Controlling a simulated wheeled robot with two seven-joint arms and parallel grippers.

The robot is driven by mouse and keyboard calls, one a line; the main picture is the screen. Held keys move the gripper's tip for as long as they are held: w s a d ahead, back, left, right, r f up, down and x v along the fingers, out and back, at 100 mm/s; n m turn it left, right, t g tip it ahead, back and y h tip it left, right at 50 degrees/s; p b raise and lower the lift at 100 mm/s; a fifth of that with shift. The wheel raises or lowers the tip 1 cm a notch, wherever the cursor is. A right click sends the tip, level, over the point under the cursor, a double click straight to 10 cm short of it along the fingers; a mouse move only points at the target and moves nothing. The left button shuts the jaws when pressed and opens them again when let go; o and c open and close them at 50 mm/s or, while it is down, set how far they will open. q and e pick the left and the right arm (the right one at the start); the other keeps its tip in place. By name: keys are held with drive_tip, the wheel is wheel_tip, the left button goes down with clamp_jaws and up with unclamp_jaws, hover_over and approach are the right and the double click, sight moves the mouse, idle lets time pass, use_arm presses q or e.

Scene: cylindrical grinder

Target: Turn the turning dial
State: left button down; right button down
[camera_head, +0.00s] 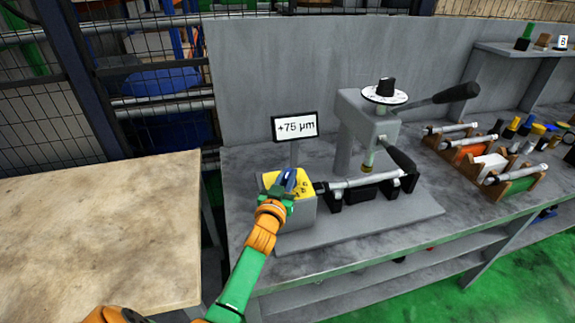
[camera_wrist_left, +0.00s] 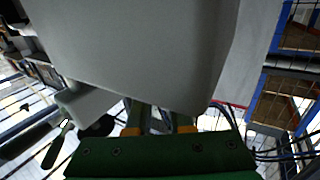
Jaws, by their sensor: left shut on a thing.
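My left gripper (camera_head: 288,180) reaches down onto the yellow top (camera_head: 270,177) of a grey box (camera_head: 301,216). Its blue fingers are shut on the turning dial there, which they mostly hide. Dark marks show on the yellow face beside the fingers. A small screen (camera_head: 295,126) behind the box reads +75 µm. In the left wrist view, the green gripper body (camera_wrist_left: 160,155) and its fingers (camera_wrist_left: 158,120) stand against a large grey surface (camera_wrist_left: 140,50), which hides the fingertips. My right gripper is not in view.
A grey press stand (camera_head: 366,125) carries a black knob (camera_head: 386,86) on a white scale disc and black-gripped levers (camera_head: 457,93). A metal cylinder (camera_head: 365,181) lies in black holders right of the box. Trays (camera_head: 515,190) stand further right. A bare table (camera_head: 100,235) is at left.

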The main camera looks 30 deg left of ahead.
use_arm(q)
drive_tip(key=shift+a+r+m+t+h+p, duration=0.15)
drive_tip(key=shift+m+t+h+p, duration=0.2)
drive_tip(key=shift+m+h, duration=0.95)
drive_tip(key=shift+h, duration=0.5)
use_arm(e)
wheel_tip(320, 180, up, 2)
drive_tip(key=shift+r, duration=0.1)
use_arm(q)
drive_tip(key=shift+h+p, duration=0.3)
drive_tip(key=shift+h, duration=0.2)
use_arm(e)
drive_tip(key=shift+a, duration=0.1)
use_arm(q)
drive_tip(key=c, duration=0.9)
unclamp_jaws()
drive_tip(key=shift+w, duration=0.1)
drive_tip(key=shift+o, duration=0.5)
drive_tip(key=shift+w+f, duration=0.25)
drive_tip(key=shift+f, duration=0.1)
drive_tip(key=shift+s+d, duration=0.2)
drive_tip(key=shift+s, duration=1.6)
drive_tip(key=shift+s+d, duration=0.15)
drive_tip(key=shift+s, duration=1.6)
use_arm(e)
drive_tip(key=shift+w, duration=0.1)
